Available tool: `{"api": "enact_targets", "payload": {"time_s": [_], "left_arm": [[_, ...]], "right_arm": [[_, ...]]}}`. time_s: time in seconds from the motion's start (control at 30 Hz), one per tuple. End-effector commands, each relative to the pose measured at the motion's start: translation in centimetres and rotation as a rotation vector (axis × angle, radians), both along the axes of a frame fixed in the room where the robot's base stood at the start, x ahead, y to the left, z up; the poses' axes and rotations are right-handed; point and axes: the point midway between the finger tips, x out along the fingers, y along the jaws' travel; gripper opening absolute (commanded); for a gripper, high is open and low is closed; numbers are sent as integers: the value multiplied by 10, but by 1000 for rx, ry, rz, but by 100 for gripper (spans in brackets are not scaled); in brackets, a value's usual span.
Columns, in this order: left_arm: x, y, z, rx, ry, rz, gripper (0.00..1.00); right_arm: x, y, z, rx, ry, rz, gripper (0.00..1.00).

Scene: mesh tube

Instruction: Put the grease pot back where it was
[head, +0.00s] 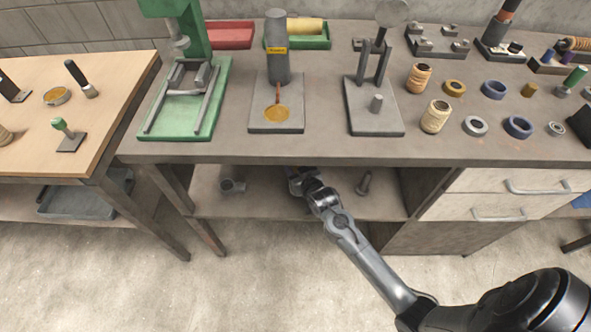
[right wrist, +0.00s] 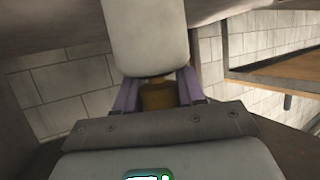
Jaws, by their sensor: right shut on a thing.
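My right gripper (right wrist: 158,90) is shut on a small brown round thing, which looks like the grease pot (right wrist: 157,98), in the right wrist view. The two purple-grey fingers are on either side of it, and its upper part is covered by a pale block in front. In the head view my right arm reaches in below the front edge of the workbench (head: 330,150), over the lower shelf (head: 270,200). The fingers and the pot are hidden under the bench top there. My left gripper is not in view.
A grey pipe fitting (head: 232,185) and a small upright peg (head: 364,184) stand on the lower shelf, either side of my arm. Drawers (head: 490,213) are to the right. A green press (head: 190,100), fixtures, rings and rolls fill the bench top. A wooden table (head: 110,85) adjoins at left.

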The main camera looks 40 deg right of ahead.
Motion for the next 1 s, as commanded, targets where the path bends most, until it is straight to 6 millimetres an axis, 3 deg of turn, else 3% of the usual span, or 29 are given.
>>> {"api": "enact_targets", "payload": {"time_s": [0.2,0.23,0.4,0.77,1.0], "left_arm": [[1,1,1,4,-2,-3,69],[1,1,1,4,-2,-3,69],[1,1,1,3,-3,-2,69],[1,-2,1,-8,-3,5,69],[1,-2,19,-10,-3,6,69]], "right_arm": [[0,0,-1,0,-2,0,0],[0,0,-3,0,0,0,40],[0,0,-2,0,0,0,64],[0,0,1,0,-1,0,64],[-27,7,15,0,2,0,64]]}}
